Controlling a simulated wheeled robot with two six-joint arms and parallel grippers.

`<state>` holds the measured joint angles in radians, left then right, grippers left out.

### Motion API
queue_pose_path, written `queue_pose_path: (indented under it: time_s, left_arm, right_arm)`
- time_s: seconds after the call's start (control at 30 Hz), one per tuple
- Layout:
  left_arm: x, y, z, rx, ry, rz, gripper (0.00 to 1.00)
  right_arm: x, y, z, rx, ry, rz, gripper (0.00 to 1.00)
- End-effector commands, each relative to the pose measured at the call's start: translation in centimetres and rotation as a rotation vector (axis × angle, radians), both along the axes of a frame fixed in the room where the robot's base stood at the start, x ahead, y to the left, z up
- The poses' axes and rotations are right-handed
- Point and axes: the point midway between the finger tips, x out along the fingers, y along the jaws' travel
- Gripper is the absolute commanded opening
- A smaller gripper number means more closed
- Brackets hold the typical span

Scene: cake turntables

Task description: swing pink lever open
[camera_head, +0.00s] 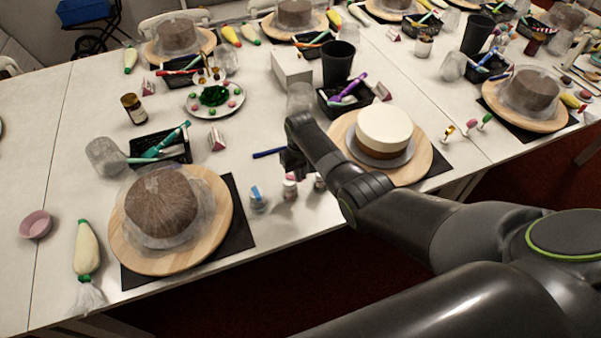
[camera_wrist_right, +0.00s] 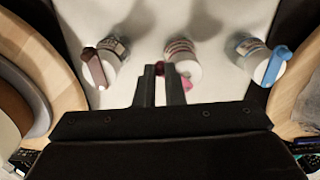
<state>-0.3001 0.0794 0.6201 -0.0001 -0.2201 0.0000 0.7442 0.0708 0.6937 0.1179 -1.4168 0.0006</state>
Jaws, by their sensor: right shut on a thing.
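Three small jars with levers stand in a row on the white table between two cake turntables. In the right wrist view the middle jar (camera_wrist_right: 183,62) has a pink lever (camera_wrist_right: 187,84). My right gripper (camera_wrist_right: 161,82) points down at it, its two fingers close together on the pink lever, which shows between and beside the fingertips. In the head view my right gripper (camera_head: 293,165) is above the middle jar (camera_head: 290,188). My left gripper is not in view.
A wooden turntable with a wrapped brown cake (camera_head: 160,205) is left of the jars; one with a white-topped cake (camera_head: 384,130) is right, beside my arm. A blue pen (camera_head: 269,153) lies behind the jars. The table's front edge is close to the jars.

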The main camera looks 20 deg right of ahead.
Motion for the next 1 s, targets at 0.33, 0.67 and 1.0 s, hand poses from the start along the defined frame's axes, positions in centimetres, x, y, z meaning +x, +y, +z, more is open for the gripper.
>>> queue_pose_path:
  time_s: [0.33,0.67,1.0]
  left_arm:
    - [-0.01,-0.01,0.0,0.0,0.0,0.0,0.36]
    - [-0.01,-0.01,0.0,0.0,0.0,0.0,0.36]
    - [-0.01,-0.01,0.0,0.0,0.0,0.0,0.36]
  right_arm:
    - [-0.01,0.04,-0.01,0.001,0.0,0.0,0.0]
    - [-0.01,0.04,-0.01,0.001,0.0,0.0,0.0]
    - [-0.01,0.04,-0.01,0.0,0.0,0.0,0.32]
